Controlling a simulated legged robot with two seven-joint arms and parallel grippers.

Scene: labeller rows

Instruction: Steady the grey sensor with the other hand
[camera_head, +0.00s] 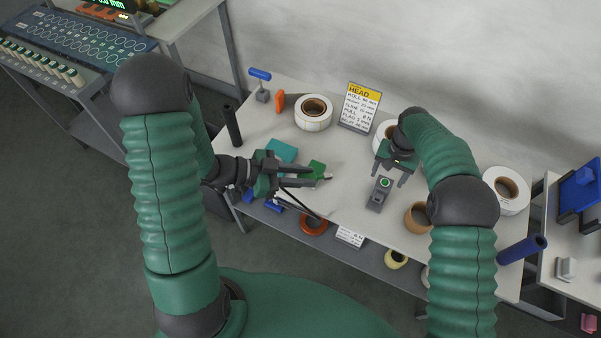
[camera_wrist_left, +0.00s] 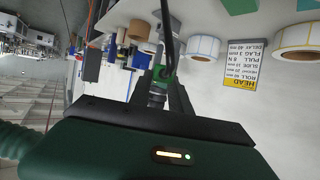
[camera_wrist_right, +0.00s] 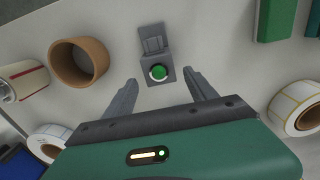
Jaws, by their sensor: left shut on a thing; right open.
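The grey sensor (camera_head: 378,194), a small block with a round green button, lies on the table. It also shows in the right wrist view (camera_wrist_right: 154,44), just beyond the gap between the fingertips. My right gripper (camera_head: 390,177) is open above and behind it, apart from it as far as I can tell. My left gripper (camera_head: 312,176) is shut on a small green and grey piece (camera_wrist_left: 160,74), left of the sensor. A dark cable (camera_head: 297,203) hangs by that gripper. The fingers partly hide the held piece.
A label roll (camera_head: 314,112), a sign (camera_head: 358,107) and an orange piece (camera_head: 280,102) stand at the back. A brown ring (camera_wrist_right: 78,62) and another label roll (camera_head: 506,190) are on the right. A teal block (camera_head: 281,150) lies behind my left gripper.

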